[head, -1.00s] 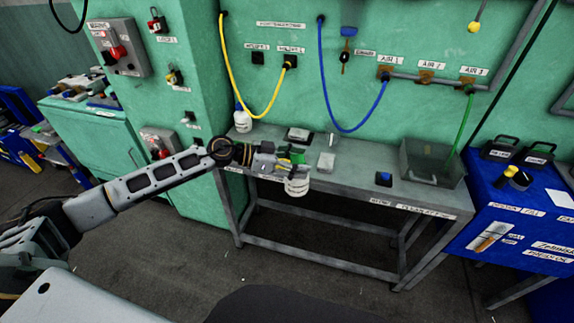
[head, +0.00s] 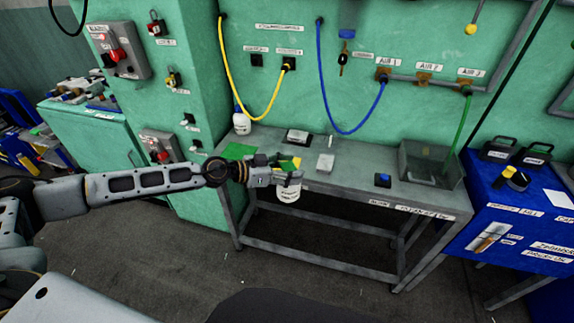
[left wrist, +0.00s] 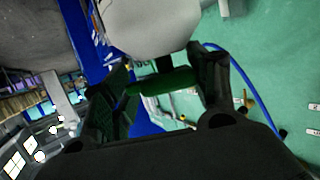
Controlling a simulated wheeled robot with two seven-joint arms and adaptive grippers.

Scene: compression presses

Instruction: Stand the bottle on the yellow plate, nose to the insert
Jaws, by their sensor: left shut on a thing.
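My left gripper (head: 284,177) is shut on a white bottle (head: 288,194) with a green part at its neck. The bottle hangs upright at the bench's front edge. In the left wrist view, the bottle's white body (left wrist: 150,25) is at the top and its green part (left wrist: 162,81) sits between the fingers. I cannot make out the insert. My right gripper is not in view.
The grey bench (head: 345,185) carries a second white bottle (head: 241,123), a dark-topped device (head: 297,136), a small grey block (head: 325,163), a blue button (head: 383,180) and a clear bin (head: 430,163). Yellow and blue hoses (head: 323,80) hang behind.

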